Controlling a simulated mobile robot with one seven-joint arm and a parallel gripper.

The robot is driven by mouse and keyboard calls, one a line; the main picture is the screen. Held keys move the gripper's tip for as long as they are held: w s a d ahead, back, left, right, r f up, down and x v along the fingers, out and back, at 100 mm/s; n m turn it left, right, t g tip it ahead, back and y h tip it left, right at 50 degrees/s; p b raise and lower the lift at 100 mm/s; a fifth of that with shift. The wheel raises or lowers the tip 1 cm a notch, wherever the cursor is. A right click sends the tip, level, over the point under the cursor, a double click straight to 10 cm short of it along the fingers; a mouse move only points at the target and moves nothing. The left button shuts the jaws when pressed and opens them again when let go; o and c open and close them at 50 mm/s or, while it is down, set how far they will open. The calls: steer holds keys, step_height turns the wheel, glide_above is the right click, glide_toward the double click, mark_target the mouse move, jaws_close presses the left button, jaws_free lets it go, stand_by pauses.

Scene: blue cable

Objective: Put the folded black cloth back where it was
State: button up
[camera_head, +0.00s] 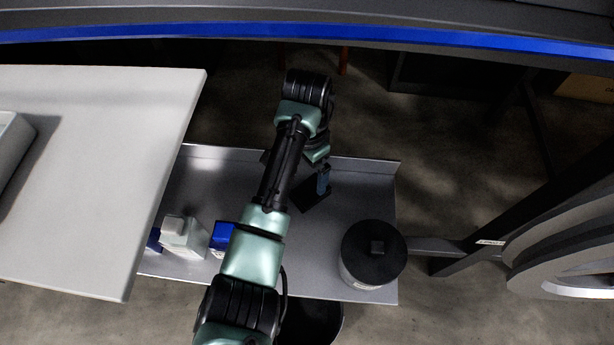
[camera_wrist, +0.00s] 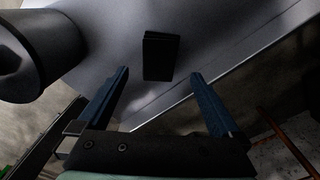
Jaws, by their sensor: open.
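The folded black cloth (camera_wrist: 161,57) lies flat on a grey metal shelf (camera_head: 355,185), seen in the wrist view as a small dark rectangle. In the head view it is a dark patch (camera_head: 311,200) beside and below my gripper. My gripper (camera_wrist: 160,74) is open, its two blue fingers on either side of the cloth's near end in the picture. Nothing is held between them. How high the fingertips are above the shelf is hard to tell. In the head view my arm hides part of the shelf, and only one blue finger shows clearly.
A canister with a black lid (camera_head: 373,252) stands on the shelf's right end. A white tabletop (camera_head: 90,170) overhangs the left. A blue-edged beam (camera_head: 430,35) crosses the top.

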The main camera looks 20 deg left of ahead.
steer(key=shift+r, duration=1.75)
steer(key=shift+f, duration=0.1)
